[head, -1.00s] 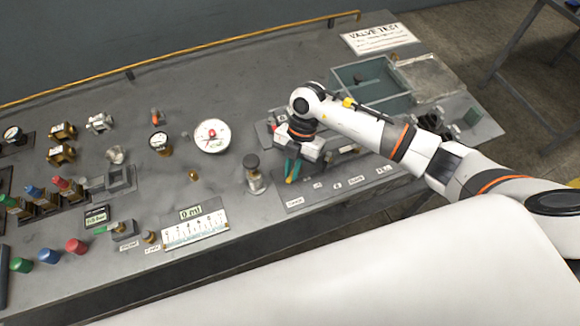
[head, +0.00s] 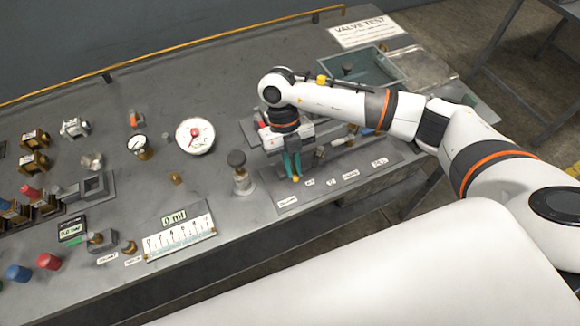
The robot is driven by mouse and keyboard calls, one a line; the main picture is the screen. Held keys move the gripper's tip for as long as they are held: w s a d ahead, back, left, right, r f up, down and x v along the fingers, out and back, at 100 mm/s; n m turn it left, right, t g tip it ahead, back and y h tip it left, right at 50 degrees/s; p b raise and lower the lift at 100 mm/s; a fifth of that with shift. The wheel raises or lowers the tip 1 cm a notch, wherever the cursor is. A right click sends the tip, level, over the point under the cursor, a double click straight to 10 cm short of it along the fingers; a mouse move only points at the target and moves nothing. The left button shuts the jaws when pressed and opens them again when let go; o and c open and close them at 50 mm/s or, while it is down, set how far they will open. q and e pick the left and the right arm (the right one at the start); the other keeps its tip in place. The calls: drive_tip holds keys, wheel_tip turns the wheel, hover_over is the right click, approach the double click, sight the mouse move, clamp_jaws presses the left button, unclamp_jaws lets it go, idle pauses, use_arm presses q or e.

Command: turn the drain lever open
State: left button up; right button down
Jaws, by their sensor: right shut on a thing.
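My right gripper (head: 292,168) points down over the lever panel (head: 267,185) on the bench. Its teal fingers are shut on a small lever. Only an orange tip (head: 296,178) shows at the fingers, and the rest of the lever is hidden by the gripper. A row of white labels runs along the panel's front edge, the nearest label (head: 287,201) just in front of the gripper. They are too small to read surely, so I cannot tell how far the lever is turned. My left gripper is not in view.
A black-knobbed valve (head: 243,180) stands close left of the gripper. Behind it are a round white gauge (head: 195,136) and a smaller gauge (head: 137,143). A display scale (head: 180,237) reads 0 ml. A grey-green basin (head: 395,63) lies behind my right arm.

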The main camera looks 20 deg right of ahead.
drive_tip(key=shift+d+n, duration=0.1)
drive_tip(key=shift+n, duration=0.3)
drive_tip(key=c, duration=1.5)
unclamp_jaws()
drive_tip(key=shift+o, duration=0.2)
drive_tip(key=shift+w+r, duration=0.1)
drive_tip(key=b+v, duration=0.3)
drive_tip(key=v, duration=0.8)
drive_tip(key=shift+r, duration=0.45)
drive_tip(key=shift+f, duration=0.1)
